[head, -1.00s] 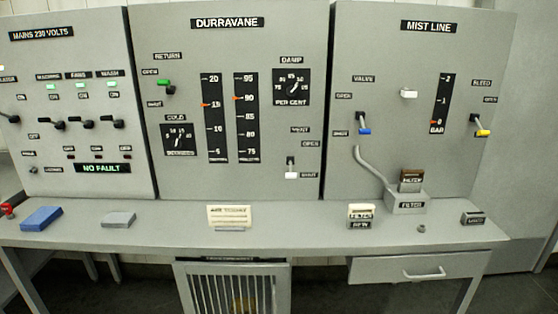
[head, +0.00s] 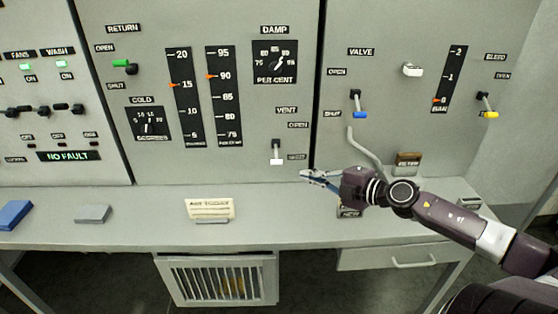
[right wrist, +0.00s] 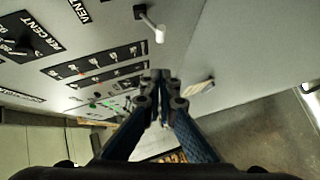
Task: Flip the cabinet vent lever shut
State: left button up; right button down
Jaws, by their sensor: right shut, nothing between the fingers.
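The vent lever (head: 277,153) is a dark pivot with a white-tipped handle on the Durravane cabinet's lower right, under the VENT label. Its handle points down, with the tip level with the SHUT label (head: 297,157) and below the OPEN label (head: 298,125). The lever also shows at the top of the right wrist view (right wrist: 153,26). My right gripper (head: 304,174) is shut and empty, in front of the panel, a little right of and below the lever tip. In the right wrist view its fingertips (right wrist: 161,82) meet, apart from the lever. My left gripper is out of view.
The desk (head: 130,226) runs below the panels. A cream card (head: 209,207) stands left of my gripper. A bent grey pipe (head: 366,150) and the blue-tipped valve lever (head: 358,106) are on the right panel. Open air lies before the Durravane panel.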

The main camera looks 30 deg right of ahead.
jog(key=shift+w, duration=1.1)
jog(key=p, duration=0.2)
send_near(273, 163)
jog(key=w+a, duration=0.3)
jog(key=a, duration=0.1)
pick_arm(q)
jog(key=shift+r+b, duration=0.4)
jog(key=shift+b, duration=0.15)
pick_arm(e)
jog(key=shift+w+d+f, duration=0.4)
jog(key=shift+w+d, duration=0.2)
jog(key=shift+w+d+f, duration=0.45)
jog(key=shift+w+d, duration=0.15)
pick_arm(q)
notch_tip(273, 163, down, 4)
jog(key=b, duration=0.3)
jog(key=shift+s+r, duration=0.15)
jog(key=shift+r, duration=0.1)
pick_arm(e)
jog(key=shift+w+d+f+n+t, duration=0.15)
jog(key=shift+f+n+t, duration=0.25)
jog(key=shift+f, duration=0.6)
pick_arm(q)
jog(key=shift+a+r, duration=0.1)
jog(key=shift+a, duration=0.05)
